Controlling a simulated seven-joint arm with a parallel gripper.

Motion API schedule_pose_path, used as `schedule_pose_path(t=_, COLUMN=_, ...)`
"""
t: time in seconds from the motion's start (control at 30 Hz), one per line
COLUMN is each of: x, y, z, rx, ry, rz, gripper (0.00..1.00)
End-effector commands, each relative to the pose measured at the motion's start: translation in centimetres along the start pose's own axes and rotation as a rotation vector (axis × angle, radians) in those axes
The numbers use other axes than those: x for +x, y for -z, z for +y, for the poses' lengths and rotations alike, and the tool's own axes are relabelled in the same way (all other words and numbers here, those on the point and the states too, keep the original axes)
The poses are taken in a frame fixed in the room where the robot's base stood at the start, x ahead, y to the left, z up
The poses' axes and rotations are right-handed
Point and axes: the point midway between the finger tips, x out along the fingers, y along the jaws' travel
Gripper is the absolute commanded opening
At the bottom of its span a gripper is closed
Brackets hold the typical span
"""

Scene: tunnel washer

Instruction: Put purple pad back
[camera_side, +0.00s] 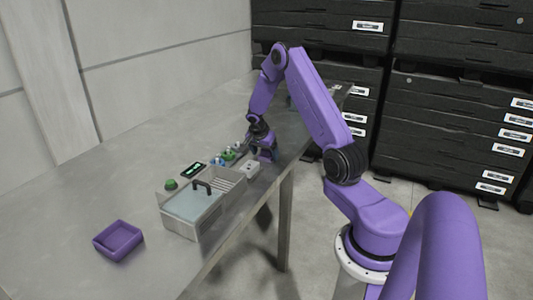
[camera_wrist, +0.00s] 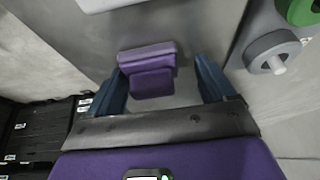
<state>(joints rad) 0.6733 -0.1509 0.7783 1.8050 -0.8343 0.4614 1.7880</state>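The purple pad (camera_wrist: 150,82) shows in the wrist view, a small block with a raised strip along its far side, on the grey table. My gripper (camera_wrist: 162,88) is open, with one teal finger on each side of the pad. Gaps show between the fingers and the pad, and nothing is held. In the side view my gripper (camera_side: 263,153) points down low over the table's right edge, beside the small valves. The pad cannot be made out there, as my gripper and arm cover that spot.
A white box (camera_side: 250,168) stands just in front of my gripper. The clear-lidded washer tank (camera_side: 196,232) is nearer the camera, with a purple tray (camera_side: 118,241) to its left. Green and blue valves (camera_side: 229,155) stand to the gripper's left.

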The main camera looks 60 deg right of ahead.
Motion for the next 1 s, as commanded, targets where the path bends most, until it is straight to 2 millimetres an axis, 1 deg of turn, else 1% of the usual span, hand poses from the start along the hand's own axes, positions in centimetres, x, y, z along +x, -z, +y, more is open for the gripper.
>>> schedule_pose_path(t=0.03, x=1.2, y=-0.5, z=1.4, rx=-0.001, ry=-0.03, rz=-0.022, gripper=0.88)
schedule_pose_path(t=0.3, x=1.2, y=-0.3, z=1.6, rx=0.001, ry=-0.033, rz=-0.022, gripper=0.88)
schedule_pose_path(t=0.47, x=0.2, y=0.2, z=1.6, rx=0.003, ry=-0.033, rz=-0.02, gripper=0.88)
schedule_pose_path(t=0.57, x=-1.3, y=0.2, z=1.3, rx=0.001, ry=-0.031, rz=-0.018, gripper=0.88)
schedule_pose_path(t=0.8, x=-6.2, y=0.2, z=0.9, rx=-0.003, ry=-0.024, rz=-0.014, gripper=0.88)
schedule_pose_path(t=1.0, x=-9.8, y=0.2, z=0.7, rx=-0.004, ry=-0.022, rz=-0.014, gripper=0.88)
